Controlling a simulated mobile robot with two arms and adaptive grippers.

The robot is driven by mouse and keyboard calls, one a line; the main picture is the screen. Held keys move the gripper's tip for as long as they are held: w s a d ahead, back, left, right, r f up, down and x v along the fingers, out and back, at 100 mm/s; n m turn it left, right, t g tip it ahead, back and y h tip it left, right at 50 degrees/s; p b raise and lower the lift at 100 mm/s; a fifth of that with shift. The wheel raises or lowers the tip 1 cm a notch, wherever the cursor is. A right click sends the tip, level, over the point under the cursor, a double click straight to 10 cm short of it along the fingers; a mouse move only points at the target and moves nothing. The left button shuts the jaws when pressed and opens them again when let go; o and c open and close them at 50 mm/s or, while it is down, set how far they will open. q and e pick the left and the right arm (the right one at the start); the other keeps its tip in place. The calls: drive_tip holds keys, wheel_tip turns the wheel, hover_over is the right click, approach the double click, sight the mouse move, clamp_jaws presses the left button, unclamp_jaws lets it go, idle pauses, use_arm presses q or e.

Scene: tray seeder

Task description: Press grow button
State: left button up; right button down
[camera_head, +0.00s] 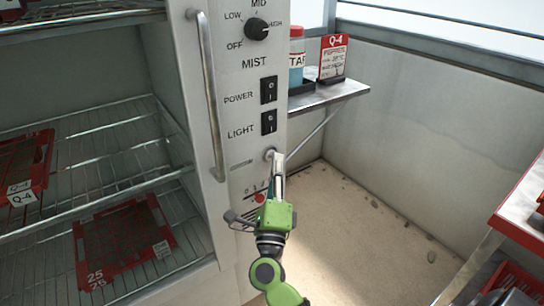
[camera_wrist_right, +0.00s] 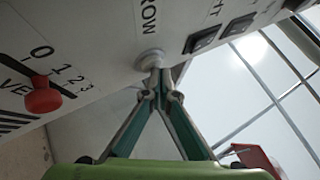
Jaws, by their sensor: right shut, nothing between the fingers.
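The grow button (camera_head: 269,154) is a small round pale button on the grey control panel (camera_head: 235,128), below the LIGHT switch. In the right wrist view the button (camera_wrist_right: 150,57) sits beside lettering that reads "ROW", its first letter not clear. My right gripper (camera_head: 279,160) is shut and empty, with its fingertips right at the button. In the wrist view the closed fingertips (camera_wrist_right: 159,74) overlap the button's lower edge and look to be touching it. I cannot tell whether the button is pushed in. My left gripper is not in view.
A red knob (camera_head: 259,198) on a 0-1-2-3 scale sits below the button. POWER (camera_head: 269,90) and LIGHT (camera_head: 269,122) switches are above. A long door handle (camera_head: 209,95) stands to the left. A small shelf (camera_head: 330,94) with a bottle projects at the right.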

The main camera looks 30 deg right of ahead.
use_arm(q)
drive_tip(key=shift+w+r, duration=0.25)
use_arm(e)
drive_tip(key=shift+w, duration=0.3)
idle(0.4)
drive_tip(key=shift+s, duration=0.2)
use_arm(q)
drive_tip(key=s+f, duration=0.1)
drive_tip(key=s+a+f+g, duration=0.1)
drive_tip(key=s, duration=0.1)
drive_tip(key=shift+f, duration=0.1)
use_arm(e)
drive_tip(key=shift+s, duration=0.7)
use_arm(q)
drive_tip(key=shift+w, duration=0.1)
use_arm(e)
drive_tip(key=shift+s, duration=0.1)
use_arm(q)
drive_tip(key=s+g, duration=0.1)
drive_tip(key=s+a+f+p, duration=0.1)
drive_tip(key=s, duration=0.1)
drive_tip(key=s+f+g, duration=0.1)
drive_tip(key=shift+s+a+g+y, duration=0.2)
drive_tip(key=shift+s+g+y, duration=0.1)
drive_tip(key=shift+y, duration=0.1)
use_arm(e)
drive_tip(key=s, duration=0.4)
drive_tip(key=shift+s+d, duration=0.2)
drive_tip(key=shift+s, duration=0.2)
